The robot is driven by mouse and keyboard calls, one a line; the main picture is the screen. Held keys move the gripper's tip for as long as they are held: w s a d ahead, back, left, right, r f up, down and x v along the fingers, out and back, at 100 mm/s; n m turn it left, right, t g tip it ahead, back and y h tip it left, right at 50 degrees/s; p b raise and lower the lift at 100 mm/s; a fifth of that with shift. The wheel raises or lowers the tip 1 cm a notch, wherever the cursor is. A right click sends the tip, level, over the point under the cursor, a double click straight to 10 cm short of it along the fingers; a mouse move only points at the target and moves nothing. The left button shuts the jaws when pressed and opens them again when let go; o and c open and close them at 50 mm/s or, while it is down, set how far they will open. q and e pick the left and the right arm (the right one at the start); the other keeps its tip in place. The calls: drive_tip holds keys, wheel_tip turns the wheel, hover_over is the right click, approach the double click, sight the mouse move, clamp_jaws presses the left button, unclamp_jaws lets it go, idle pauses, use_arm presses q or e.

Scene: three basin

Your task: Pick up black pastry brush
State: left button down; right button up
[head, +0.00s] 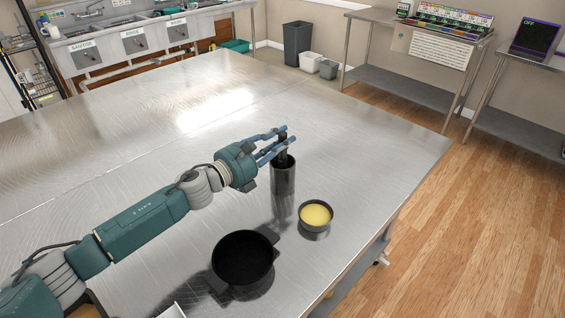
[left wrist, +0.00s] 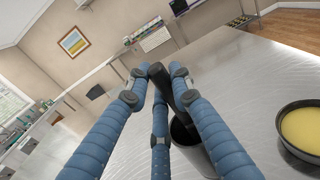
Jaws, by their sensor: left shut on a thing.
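The black pastry brush (head: 282,146) stands roughly upright with its lower part hidden inside a tall dark metal cylinder (head: 283,182) on the steel table. My left gripper (head: 281,143) is at the top of the cylinder, with its blue fingers shut on the upper part of the brush. In the left wrist view the brush (left wrist: 161,77) shows as a dark handle between the blue fingers, and the dark cylinder (left wrist: 185,131) is partly hidden behind them. The brush head is not visible. My right gripper is not in view.
A bowl of yellow contents (head: 316,215) stands just right of the cylinder. A black pan (head: 243,262) is nearer the front. The steel table (head: 130,150) is clear at the left and back; its right edge is beyond the bowl.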

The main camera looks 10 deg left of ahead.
use_arm(q)
wheel_tip(320, 180, up, 20)
drive_tip(key=p, duration=0.4)
idle(0.3)
drive_tip(key=c, duration=2.3)
unclamp_jaws()
clamp_jaws()
